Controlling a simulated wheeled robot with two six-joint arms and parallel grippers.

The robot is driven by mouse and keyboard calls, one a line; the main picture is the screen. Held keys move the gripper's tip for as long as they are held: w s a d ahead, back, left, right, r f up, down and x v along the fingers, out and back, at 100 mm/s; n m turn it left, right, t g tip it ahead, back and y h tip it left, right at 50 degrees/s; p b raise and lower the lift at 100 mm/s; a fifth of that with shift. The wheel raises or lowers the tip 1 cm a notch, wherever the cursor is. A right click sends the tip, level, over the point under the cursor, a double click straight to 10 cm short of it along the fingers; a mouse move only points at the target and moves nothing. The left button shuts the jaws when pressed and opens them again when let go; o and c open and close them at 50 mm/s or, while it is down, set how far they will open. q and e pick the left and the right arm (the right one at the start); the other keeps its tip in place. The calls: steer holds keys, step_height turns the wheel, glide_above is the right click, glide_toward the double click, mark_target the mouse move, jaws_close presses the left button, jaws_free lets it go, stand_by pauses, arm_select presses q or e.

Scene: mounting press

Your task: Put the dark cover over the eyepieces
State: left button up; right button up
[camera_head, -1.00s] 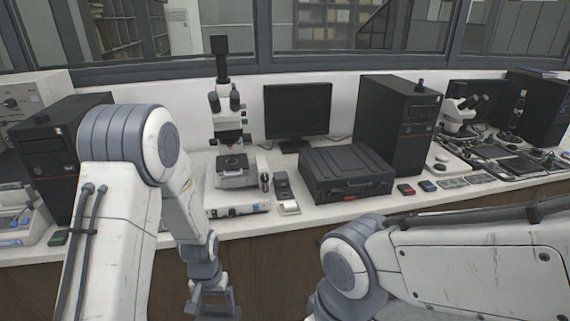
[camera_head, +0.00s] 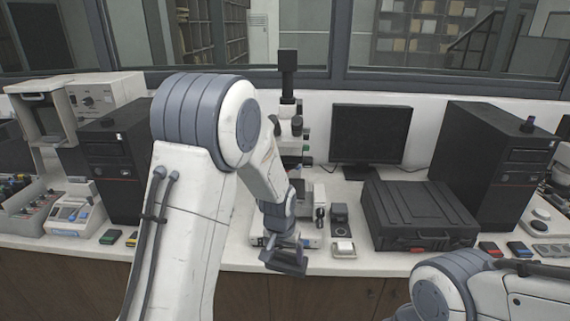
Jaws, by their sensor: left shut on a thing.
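The microscope (camera_head: 289,108) stands on the bench behind my left arm, with a dark camera block on top. Its eyepieces (camera_head: 297,125) face me, partly hidden by the arm. My left gripper (camera_head: 284,256) points down at the bench's front edge, in front of and below the microscope. It is shut on a dark grey piece, the dark cover (camera_head: 283,265), which is small in view and hard to tell apart from the fingers. The cover is apart from the eyepieces. My right gripper is out of view; only part of that arm shows at lower right.
A black case (camera_head: 417,212) lies right of the microscope, with a monitor (camera_head: 370,135) behind it. A black computer tower (camera_head: 488,165) stands at right, another (camera_head: 112,165) at left. Free room lies in front of the bench.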

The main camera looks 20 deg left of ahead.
arm_select(q)
steer(key=w+a+r+n+t+y+p, duration=0.1)
steer(key=w+r+t, duration=0.15)
steer(key=r, duration=1.05)
steer(key=w+a+r+n+t+y+p, duration=0.1)
steer(key=w+r+t, duration=0.15)
steer(key=r, duration=1.15)
steer(key=w+a+r+n+t+y+p, duration=0.1)
steer(key=w+r+t+p, duration=0.15)
steer(key=r, duration=1.05)
steer(key=w+a+f+b, duration=0.1)
steer(key=w+f+b, duration=0.3)
steer(key=f, duration=0.2)
steer(key=shift+w+a+f, duration=0.25)
steer(key=shift+a+f, duration=0.05)
steer(key=shift+a, duration=0.1)
steer(key=shift+w+f+b, duration=0.1)
steer(key=shift+w+b, duration=0.1)
steer(key=shift+b, duration=0.1)
steer(key=shift+w+a+f, duration=0.1)
steer(key=shift+w+f, duration=0.1)
steer(key=shift+w, duration=0.05)
